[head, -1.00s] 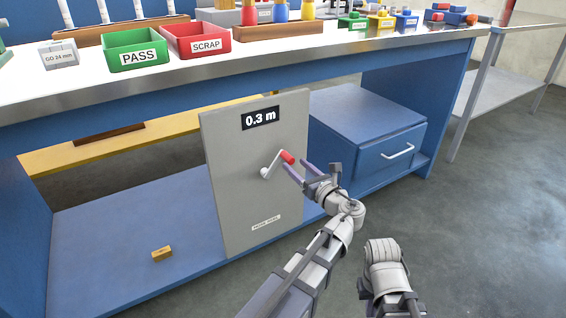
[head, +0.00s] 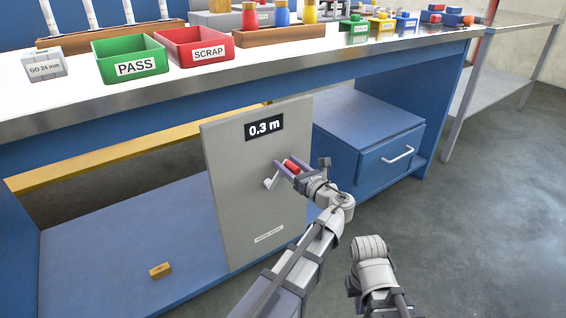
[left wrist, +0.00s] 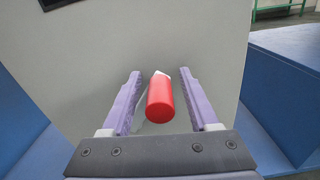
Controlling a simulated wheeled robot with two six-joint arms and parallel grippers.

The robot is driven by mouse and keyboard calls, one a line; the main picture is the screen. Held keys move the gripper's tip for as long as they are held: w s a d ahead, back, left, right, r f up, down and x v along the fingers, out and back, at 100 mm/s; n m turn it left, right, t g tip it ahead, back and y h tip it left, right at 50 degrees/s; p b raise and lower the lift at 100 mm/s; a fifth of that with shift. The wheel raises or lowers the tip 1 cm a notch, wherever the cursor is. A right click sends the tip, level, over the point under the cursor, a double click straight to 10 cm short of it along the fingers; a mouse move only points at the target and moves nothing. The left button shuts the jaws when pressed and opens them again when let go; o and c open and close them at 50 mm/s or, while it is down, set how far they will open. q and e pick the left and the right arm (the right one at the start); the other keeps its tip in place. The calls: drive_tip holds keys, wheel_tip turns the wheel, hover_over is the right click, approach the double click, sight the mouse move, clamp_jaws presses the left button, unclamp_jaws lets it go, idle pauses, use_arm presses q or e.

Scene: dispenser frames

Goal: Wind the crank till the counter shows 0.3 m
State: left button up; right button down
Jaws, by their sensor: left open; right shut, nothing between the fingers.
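The crank's red handle (head: 291,165) sticks out from a grey panel (head: 245,205) under the bench, on a pale crank arm (head: 270,183). The counter (head: 264,127) at the panel's top reads 0.3 m. My left gripper (head: 294,171) is open, with its fingers on either side of the handle. In the left wrist view, the red handle (left wrist: 160,98) lies between the two purple fingers (left wrist: 155,100), with a gap on each side. The crank arm is mostly hidden there. Part of my right arm shows at the lower right of the head view, but its gripper fingers do not.
A blue drawer cabinet (head: 365,130) stands right of the panel. A small yellow-brown block (head: 161,270) lies on the lower shelf (head: 110,240) to the left. Green PASS (head: 130,60) and red SCRAP (head: 193,48) bins stand on the bench top. The floor at right is clear.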

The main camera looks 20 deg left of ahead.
use_arm(q)
clamp_jaws()
idle(0.4)
idle(0.9)
